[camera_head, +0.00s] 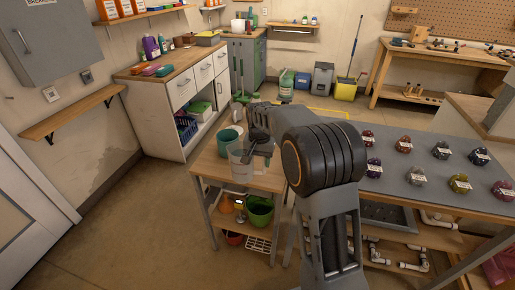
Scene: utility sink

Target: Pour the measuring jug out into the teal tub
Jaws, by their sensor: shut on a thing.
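The translucent measuring jug (240,170) shows over the small wooden-topped table in the head view. It looks upright; I cannot tell whether its base touches the table. My gripper (256,150) is at the jug's upper right side and is shut on it. The grip itself is small and partly hidden by the dark gripper body. The teal tub (226,142) sits on the same table, just behind and left of the jug, and the jug overlaps part of it. The inside of the jug and how much it holds cannot be made out.
The small table (268,180) has a lower shelf with green and orange containers (260,212). A grey-topped bench (395,180) with several labelled coloured items stands to the right. A white cabinet (180,95) stands behind on the left. The floor at the left is clear.

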